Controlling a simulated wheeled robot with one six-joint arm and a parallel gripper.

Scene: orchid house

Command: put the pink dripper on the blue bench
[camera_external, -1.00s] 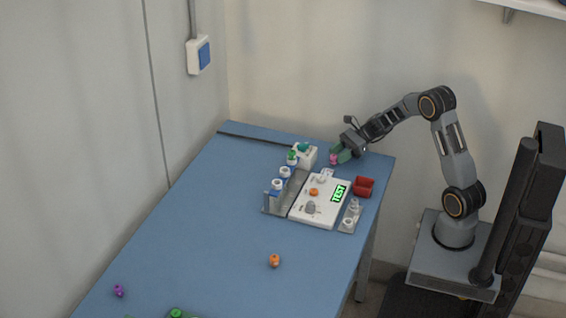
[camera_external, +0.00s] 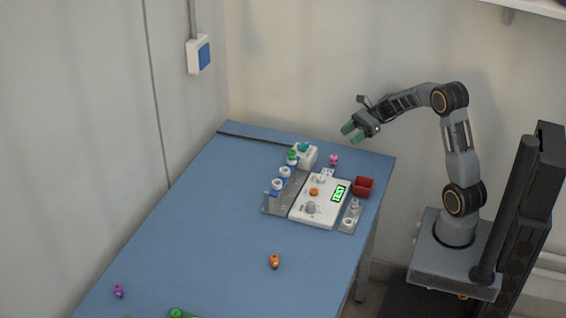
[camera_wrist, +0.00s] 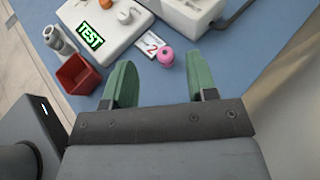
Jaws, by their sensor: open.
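The pink dripper (camera_external: 334,159) stands on the blue bench (camera_external: 225,220) near its far end, behind the white device. In the wrist view the pink dripper (camera_wrist: 166,57) sits on the blue surface beyond my fingertips, next to a small white card marked 2. My gripper (camera_external: 350,132) is open and empty, raised above the bench and above the dripper. Its two green fingers (camera_wrist: 162,82) are spread apart in the wrist view, with nothing between them.
A white device with a TEST display (camera_external: 320,202), a red bin (camera_external: 364,187) and a grey rack with bottles (camera_external: 283,192) stand close by. A white box (camera_external: 304,155) is left of the dripper. An orange dripper (camera_external: 274,261) and a purple one (camera_external: 119,291) lie on clearer bench.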

